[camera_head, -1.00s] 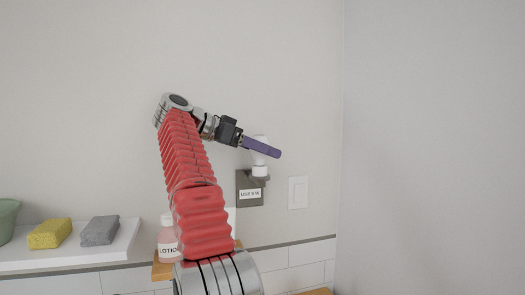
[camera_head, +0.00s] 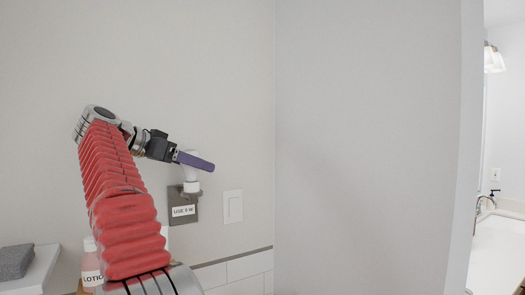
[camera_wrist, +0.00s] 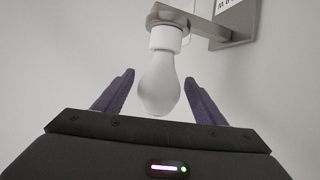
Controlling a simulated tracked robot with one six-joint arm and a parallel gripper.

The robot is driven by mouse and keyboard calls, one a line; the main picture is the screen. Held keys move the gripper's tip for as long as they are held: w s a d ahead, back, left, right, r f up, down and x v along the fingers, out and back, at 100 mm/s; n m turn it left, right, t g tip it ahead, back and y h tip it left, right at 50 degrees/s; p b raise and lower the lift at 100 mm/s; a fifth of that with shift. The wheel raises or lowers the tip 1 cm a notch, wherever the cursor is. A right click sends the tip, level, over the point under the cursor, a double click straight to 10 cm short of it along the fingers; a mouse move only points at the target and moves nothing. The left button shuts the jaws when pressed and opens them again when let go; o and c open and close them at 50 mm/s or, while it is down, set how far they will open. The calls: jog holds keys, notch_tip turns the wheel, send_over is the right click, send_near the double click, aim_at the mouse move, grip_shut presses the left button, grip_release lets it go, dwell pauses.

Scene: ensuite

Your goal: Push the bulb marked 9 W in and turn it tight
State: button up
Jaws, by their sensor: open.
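A white bulb (camera_wrist: 158,88) sits in a white socket (camera_wrist: 165,39) on a wall bracket. The bulb also shows above the socket in the head view (camera_head: 191,174), partly hidden by a finger. No marking on the bulb can be read. A grey plate (camera_head: 183,196) carries a label that seems to read "USE 9 W" (camera_head: 184,211). My gripper (camera_wrist: 159,82) is open, its purple fingers on either side of the bulb, with a visible gap at each side in the wrist view. In the head view my gripper (camera_head: 205,165) reaches across the bulb from the left.
A white wall switch (camera_head: 232,206) is right of the plate. A sink counter (camera_head: 500,250) is far right, beyond a wall edge. Space above the bulb is clear.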

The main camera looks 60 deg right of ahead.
jog(key=shift+n+t, duration=0.9)
jog(key=shift+t, duration=0.1)
jog(key=shift+n+t, duration=0.8)
jog(key=shift+t, duration=0.2)
jog(key=shift+w+n+t+y, duration=0.1)
jog(key=shift+n+t+y, duration=0.3)
jog(key=shift+n+t, duration=1.5)
jog(key=shift+w+n+t+y, duration=0.1)
jog(key=shift+n+t+y, duration=0.7)
jog(key=shift+n+t, duration=0.7)
jog(key=shift+w+a+n+t+y, duration=0.1)
jog(key=shift+a+n+t+y, duration=0.05)
jog(key=shift+n+t+y, duration=1.9)
